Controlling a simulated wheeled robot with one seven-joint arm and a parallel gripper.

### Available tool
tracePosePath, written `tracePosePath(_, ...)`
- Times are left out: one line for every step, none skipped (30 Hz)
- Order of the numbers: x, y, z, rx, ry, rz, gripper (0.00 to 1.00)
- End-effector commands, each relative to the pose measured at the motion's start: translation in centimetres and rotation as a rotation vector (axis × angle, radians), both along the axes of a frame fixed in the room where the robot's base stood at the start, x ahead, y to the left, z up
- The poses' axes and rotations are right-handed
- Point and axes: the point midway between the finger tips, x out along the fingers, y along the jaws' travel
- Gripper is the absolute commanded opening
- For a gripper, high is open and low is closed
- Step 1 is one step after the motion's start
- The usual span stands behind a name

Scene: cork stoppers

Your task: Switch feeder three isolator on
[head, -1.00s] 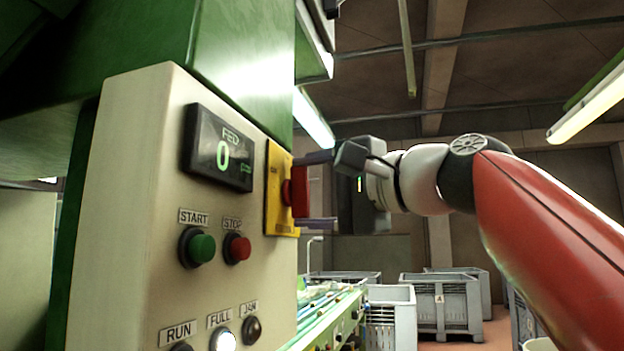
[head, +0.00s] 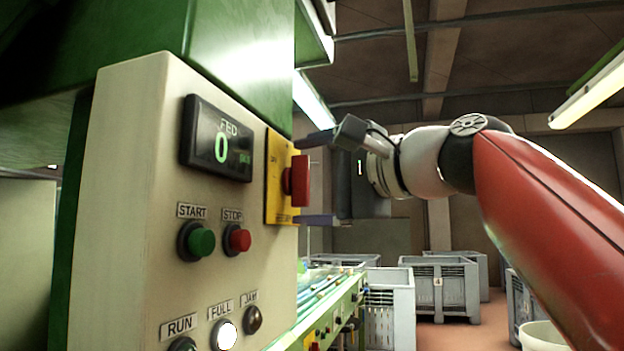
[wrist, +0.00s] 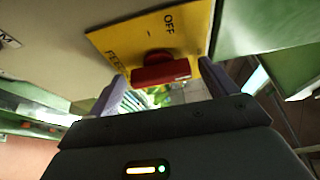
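The isolator is a yellow plate (head: 273,170) with a red handle (head: 299,181) on the narrow right side of the beige control cabinet. The handle stands upright in the head view. In the wrist view the plate (wrist: 192,31) shows "OFF" and part of a "FEEDER" label; the number is hidden. The red handle (wrist: 160,72) lies crosswise there, between the fingertips. My gripper (head: 303,179) is open, one finger above and one below the handle. In the wrist view my gripper (wrist: 162,75) shows gaps beside the handle, with no clear contact.
The cabinet (head: 130,200) fills the left, with a display (head: 217,143), START (head: 201,241) and STOP (head: 237,239) buttons and lamps close to the isolator. A conveyor (head: 335,305) runs behind. Grey crates (head: 440,285) stand on the floor farther back.

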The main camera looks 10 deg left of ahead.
Motion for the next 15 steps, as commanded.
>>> tracePosePath(0.0,0.0,0.0,0.000,0.000,0.000,0.87)
tracePosePath(0.0,0.0,0.0,0.000,-0.001,0.000,0.87)
tracePosePath(0.0,0.0,0.0,0.000,-0.001,0.000,0.87)
tracePosePath(0.0,0.0,0.0,0.000,-0.001,0.000,0.87)
tracePosePath(0.0,0.0,0.0,0.000,-0.001,0.000,0.87)
tracePosePath(0.0,0.0,0.0,0.000,-0.001,0.000,0.87)
tracePosePath(0.0,0.0,0.0,0.000,-0.001,0.000,0.87)
tracePosePath(0.0,-0.1,0.0,-0.001,-0.002,-0.001,0.87)
tracePosePath(0.0,-0.2,0.0,0.000,-0.002,-0.001,0.87)
tracePosePath(-0.1,-0.4,-0.1,0.000,-0.002,-0.002,0.87)
tracePosePath(-0.2,-0.6,-0.1,0.001,-0.003,-0.003,0.87)
tracePosePath(-0.4,-1.0,-0.2,0.001,-0.003,-0.003,0.87)
tracePosePath(-0.6,-1.4,-0.3,0.000,-0.004,-0.005,0.87)
tracePosePath(-0.8,-1.8,-0.3,-0.001,-0.003,-0.005,0.87)
tracePosePath(-1.2,-2.5,-0.4,0.000,-0.004,-0.005,0.87)
